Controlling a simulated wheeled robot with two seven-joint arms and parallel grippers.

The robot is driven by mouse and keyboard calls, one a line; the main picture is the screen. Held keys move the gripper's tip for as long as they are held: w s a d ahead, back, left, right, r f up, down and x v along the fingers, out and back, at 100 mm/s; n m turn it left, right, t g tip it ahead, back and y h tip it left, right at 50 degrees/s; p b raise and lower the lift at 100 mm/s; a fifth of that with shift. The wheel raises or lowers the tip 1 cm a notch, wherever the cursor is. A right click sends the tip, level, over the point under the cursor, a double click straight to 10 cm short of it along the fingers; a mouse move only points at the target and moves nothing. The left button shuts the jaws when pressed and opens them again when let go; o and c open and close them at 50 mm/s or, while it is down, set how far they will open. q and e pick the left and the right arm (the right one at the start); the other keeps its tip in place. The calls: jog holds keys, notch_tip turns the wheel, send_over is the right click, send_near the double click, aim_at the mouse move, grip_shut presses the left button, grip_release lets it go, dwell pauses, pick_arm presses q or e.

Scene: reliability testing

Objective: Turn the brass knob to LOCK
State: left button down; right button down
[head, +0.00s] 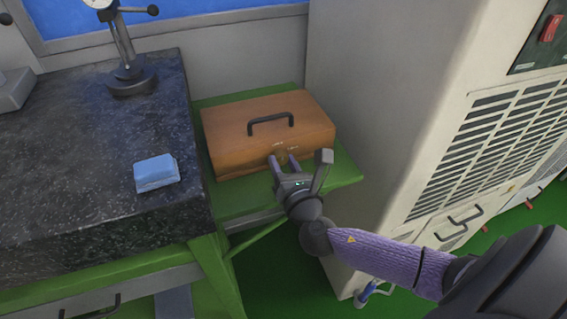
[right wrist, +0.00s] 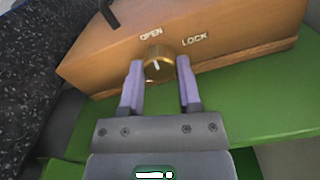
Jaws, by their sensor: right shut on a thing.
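A wooden box (head: 232,128) with a dark handle (head: 270,122) on its lid sits on a green shelf (head: 340,172). On its front is the brass knob (right wrist: 159,68), with the white words OPEN (right wrist: 151,34) and LOCK (right wrist: 194,39) above it. The knob's pale mark points up and slightly left, toward the OPEN side. My right gripper (head: 282,159) is at the box front, shut on the knob with one purple finger at each side. The fingers partly hide the knob in the head view. My left gripper is not in view.
A dark granite slab (head: 85,190) stands left of the box, with a blue block (head: 156,172) and a gauge stand (head: 131,78) on it. A tall beige cabinet (head: 370,90) with vents stands close on the right. Green shelf shows in front of the box.

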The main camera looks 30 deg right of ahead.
jog(key=m+b, duration=0.1)
jog(key=m, duration=0.4)
jog(key=shift+f, duration=0.1)
jog(key=m+b, duration=0.1)
jog(key=m, duration=0.3)
jog(key=shift+m, duration=0.3)
jog(key=m, duration=0.3)
jog(key=shift+m, duration=2.2)
jog(key=shift+c, duration=1.4)
grip_release()
